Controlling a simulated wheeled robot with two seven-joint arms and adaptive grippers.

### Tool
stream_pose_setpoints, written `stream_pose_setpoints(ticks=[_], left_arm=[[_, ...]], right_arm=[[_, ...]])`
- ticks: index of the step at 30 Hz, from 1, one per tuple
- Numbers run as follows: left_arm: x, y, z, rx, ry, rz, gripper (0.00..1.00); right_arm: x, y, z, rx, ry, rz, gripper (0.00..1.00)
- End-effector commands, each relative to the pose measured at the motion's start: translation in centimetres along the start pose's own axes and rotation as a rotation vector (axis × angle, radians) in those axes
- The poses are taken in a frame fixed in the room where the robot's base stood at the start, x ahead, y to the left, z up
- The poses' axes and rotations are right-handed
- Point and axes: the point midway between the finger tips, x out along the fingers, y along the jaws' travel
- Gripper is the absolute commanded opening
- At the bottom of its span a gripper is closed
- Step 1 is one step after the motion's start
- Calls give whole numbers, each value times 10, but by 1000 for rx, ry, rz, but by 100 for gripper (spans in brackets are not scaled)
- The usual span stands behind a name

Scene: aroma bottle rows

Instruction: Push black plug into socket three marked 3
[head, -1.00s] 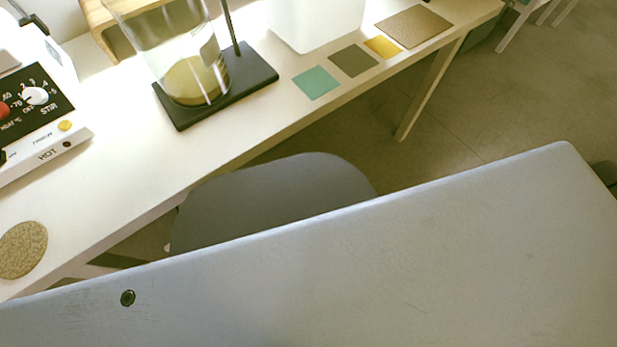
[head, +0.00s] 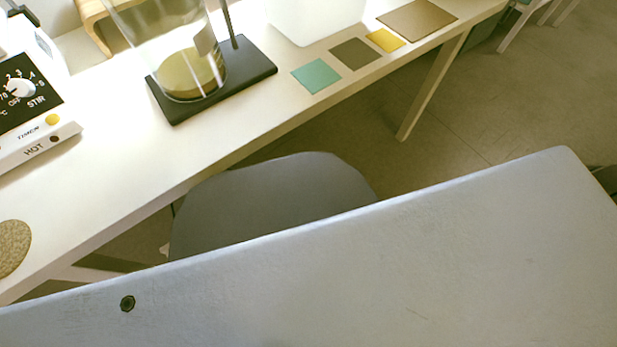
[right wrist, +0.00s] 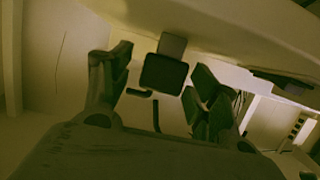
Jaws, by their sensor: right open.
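I make out no black plug for sure and no socket marked 3 in either view. My right gripper (right wrist: 161,62) shows in the right wrist view, its two dark fingers spread apart. A dark, rounded square block (right wrist: 163,73) on a short stem shows between and beyond the fingers; the dim picture does not tell what it is. I see no contact between it and the fingers. My left gripper is not in view, and the right one does not show in the head view.
A white table (head: 120,165) runs diagonally in the head view. It bears a hot-plate stirrer (head: 28,100), a glass vessel (head: 190,70) on a black stand base (head: 245,76), a white container (head: 312,18), flat coloured squares and a round cork mat (head: 10,247). A grey chair (head: 265,195) stands at its edge.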

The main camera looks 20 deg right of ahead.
Motion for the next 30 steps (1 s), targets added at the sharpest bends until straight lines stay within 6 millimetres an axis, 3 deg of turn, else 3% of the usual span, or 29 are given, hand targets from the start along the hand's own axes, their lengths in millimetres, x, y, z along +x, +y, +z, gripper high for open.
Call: stream_pose_setpoints(ticks=[8, 20, 30], left_arm=[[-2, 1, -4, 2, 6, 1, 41], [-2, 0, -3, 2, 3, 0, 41], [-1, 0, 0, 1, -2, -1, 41]], right_arm=[[0, 0, 0, 0, 0, 0, 61], [0, 0, 0, 0, -1, 0, 11], [-1, 0, -1, 0, 0, 0, 11]])
